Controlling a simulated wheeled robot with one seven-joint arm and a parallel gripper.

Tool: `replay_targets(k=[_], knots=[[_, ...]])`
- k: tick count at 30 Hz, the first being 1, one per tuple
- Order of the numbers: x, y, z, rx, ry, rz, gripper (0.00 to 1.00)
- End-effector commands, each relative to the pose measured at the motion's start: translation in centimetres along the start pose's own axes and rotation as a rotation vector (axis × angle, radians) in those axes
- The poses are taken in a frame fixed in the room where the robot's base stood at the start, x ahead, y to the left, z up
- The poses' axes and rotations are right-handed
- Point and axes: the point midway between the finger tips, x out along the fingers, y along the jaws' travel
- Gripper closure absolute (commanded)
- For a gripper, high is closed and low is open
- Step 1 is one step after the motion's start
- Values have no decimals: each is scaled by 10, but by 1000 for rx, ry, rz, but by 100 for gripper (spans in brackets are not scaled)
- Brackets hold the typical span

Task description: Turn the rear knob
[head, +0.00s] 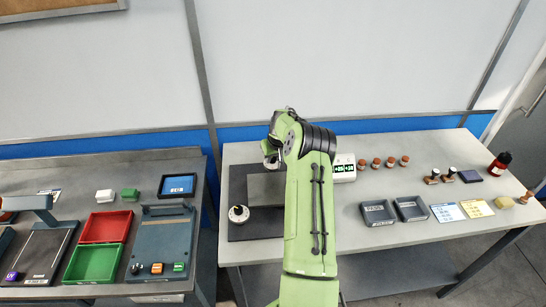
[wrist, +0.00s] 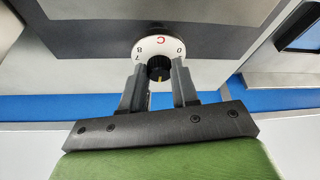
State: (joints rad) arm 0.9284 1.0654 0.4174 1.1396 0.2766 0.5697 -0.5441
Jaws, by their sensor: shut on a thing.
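The rear knob (wrist: 159,72) is black with a yellow pointer mark and sits at the centre of a white dial (wrist: 150,47). The dial carries the marks 7, 8, 0 and a red C. My gripper (wrist: 158,76) has one finger on each side of the knob and is shut on it. In the head view the rear dial (head: 271,162) shows only in part, below the end of my green arm. A second knob (head: 238,214) stands nearer, at the left front of the dark plate (head: 238,187), clear of my gripper.
A white meter with green digits (head: 344,168) stands right of my arm. Grey trays (head: 377,213), cards, stamps and a dark red bottle (head: 499,164) lie further right. The left bench (head: 150,170) holds red and green bins (head: 95,262). The wall is close behind.

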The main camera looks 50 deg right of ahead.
Motion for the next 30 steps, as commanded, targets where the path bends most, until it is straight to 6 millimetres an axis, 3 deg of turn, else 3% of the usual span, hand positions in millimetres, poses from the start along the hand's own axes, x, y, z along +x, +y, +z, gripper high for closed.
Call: replay_targets(k=[8, 30], knots=[[0, -1, 0, 48, 1, 21, 100], [0, -4, -1, 443, 1, 185, 100]])
